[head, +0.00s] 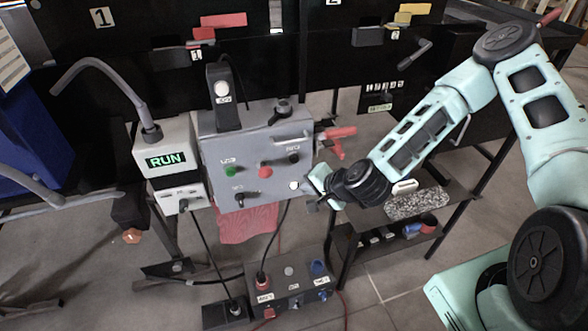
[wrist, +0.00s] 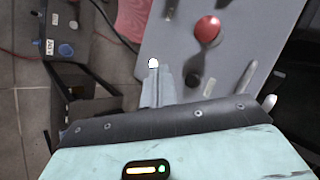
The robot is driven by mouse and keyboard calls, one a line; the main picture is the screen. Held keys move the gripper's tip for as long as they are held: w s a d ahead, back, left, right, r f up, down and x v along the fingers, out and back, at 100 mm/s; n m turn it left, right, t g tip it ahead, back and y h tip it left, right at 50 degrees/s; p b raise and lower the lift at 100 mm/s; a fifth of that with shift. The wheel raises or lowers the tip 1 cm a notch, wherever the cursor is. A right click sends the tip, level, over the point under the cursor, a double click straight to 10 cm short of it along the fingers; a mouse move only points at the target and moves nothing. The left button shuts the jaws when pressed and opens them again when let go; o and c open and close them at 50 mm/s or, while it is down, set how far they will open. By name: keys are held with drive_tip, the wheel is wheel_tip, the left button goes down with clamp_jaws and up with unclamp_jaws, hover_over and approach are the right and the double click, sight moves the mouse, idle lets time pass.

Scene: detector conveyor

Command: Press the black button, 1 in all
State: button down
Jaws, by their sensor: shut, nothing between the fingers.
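The grey control box (head: 215,150) stands left of centre in the head view. A black button (head: 293,158) sits at the upper right of its front, right of a red button (head: 265,172) and a green one (head: 230,172). A dark round part, probably the black button, shows in the wrist view (wrist: 191,82), close to my gripper's edge. My gripper (head: 314,196) is at the box's lower right edge, below the black button. In the wrist view my gripper (wrist: 166,75) has its fingers together and empty, beside a white round button (wrist: 153,63). I cannot tell whether they touch the panel.
A black knob (head: 240,198) and the white button (head: 293,185) share the panel. A red-handled lever (head: 338,136) sticks out at the right. A RUN display box (head: 166,160) stands left. A dark floor box (head: 290,287) with plugs lies below, and a shelf (head: 420,205) stands right.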

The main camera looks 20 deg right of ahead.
sight(295, 160)
drive_tip(key=shift+d+f+m+h, duration=0.3)
drive_tip(key=shift+d+m, duration=0.2)
drive_tip(key=w, duration=0.8)
drive_tip(key=shift+w, duration=0.4)
drive_tip(key=shift+w, duration=0.1)
idle(1.8)
drive_tip(key=shift+w, duration=0.3)
drive_tip(key=shift+w, duration=0.5)
idle(0.8)
drive_tip(key=shift+s, duration=0.9)
